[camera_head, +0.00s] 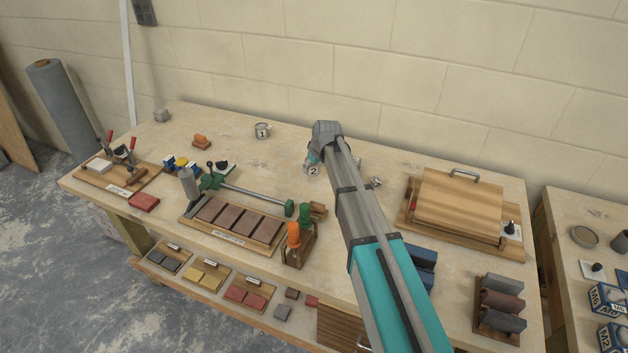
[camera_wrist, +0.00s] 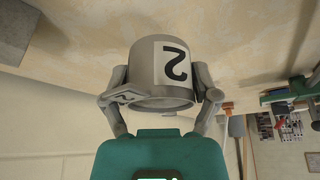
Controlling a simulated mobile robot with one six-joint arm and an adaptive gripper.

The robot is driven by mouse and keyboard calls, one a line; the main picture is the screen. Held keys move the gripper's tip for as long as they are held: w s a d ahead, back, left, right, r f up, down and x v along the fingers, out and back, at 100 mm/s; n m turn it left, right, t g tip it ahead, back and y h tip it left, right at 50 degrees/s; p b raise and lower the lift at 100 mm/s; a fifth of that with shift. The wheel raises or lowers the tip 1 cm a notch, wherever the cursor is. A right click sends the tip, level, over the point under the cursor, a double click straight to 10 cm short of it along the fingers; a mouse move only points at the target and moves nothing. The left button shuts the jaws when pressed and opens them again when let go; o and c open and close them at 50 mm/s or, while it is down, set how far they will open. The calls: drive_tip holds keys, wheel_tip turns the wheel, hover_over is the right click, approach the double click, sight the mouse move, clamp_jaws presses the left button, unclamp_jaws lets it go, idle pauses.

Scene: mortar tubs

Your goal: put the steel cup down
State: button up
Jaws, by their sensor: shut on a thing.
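A steel cup (camera_wrist: 160,85) with a white label marked 2 is between the fingers of my gripper (camera_wrist: 162,100) in the wrist view, where the picture appears upside down. My gripper is shut on its sides. In the head view the same cup (camera_head: 312,168) shows its label just left of my gripper (camera_head: 314,158), over the middle of the workbench (camera_head: 280,165). My arm hides part of it. Whether the cup touches the bench top cannot be told. Another steel cup (camera_head: 262,131), labelled 1, stands upright farther back and left.
A green clamp with a steel bar (camera_head: 253,193) and a wooden tray of brown blocks (camera_head: 190,228) lie in front, to the left. A wooden box with a handle (camera_head: 455,205) is to the right. Small metal pieces (camera_head: 376,182) lie by my arm. Bare bench lies around cup 1.

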sight(312, 181)
drive_tip(key=shift+w+a+f, duration=0.1)
drive_tip(key=shift+w+f, duration=0.15)
drive_tip(key=shift+f, duration=0.1)
drive_tip(key=shift+w+a+f+b, duration=0.15)
drive_tip(key=shift+w+f+b, duration=0.25)
drive_tip(key=shift+f+b, duration=1.6)
drive_tip(key=shift+b, duration=0.15)
drive_tip(key=shift+f, duration=0.15)
drive_tip(key=o, duration=1.2)
drive_tip(key=shift+c, duration=0.2)
drive_tip(key=shift+r, duration=0.2)
drive_tip(key=p+v, duration=1.1)
drive_tip(key=v, duration=0.1)
drive_tip(key=shift+a, duration=0.1)
